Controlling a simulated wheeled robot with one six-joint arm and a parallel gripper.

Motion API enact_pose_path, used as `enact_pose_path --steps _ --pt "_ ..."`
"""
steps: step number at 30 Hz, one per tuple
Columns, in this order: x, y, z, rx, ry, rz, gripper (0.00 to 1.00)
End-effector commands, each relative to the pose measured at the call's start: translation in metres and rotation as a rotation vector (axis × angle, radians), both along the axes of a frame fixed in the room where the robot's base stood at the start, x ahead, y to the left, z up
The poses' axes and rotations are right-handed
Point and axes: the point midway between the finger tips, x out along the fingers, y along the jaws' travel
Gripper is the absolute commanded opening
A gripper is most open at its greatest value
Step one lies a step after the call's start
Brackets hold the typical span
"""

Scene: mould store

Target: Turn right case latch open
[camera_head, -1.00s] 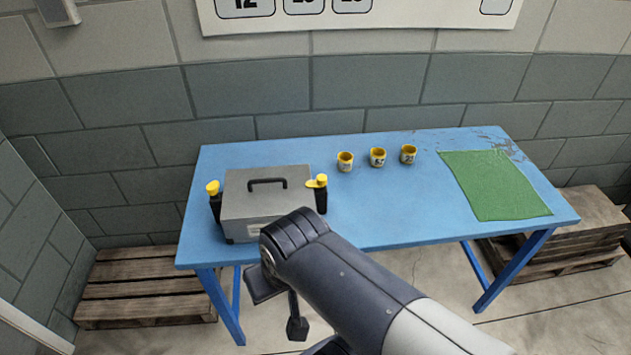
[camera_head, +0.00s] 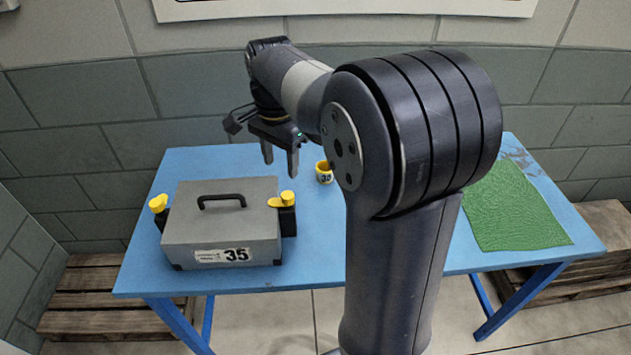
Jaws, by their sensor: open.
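A grey case (camera_head: 215,248) with a black top handle and a label reading 35 stands on the left part of the blue table. Its right latch (camera_head: 284,201) is a yellow knob with a lever pointing left, on a black body at the case's right side. The left latch (camera_head: 158,203) is a yellow knob on a black body at the other side. My gripper (camera_head: 280,172) is open and empty, pointing down above the right latch in the picture. Its fingers are apart from the latch and look to be behind it, towards the wall.
A green mat (camera_head: 513,207) lies at the right of the blue table (camera_head: 140,275). Wooden pallets (camera_head: 95,318) lie on the floor at left and right.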

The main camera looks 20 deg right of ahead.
Motion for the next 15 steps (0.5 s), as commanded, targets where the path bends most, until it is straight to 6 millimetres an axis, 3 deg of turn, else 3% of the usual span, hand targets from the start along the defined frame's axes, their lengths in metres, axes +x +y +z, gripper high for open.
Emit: enact_pose_path --steps 3,8,15 --pt "0.011 0.0 -0.006 -0.001 0.014 -0.043 0.49" --pt "0.013 -0.001 -0.017 0.0 0.02 -0.055 0.49" --pt "0.012 -0.001 -0.061 0.0 0.022 -0.053 0.49"
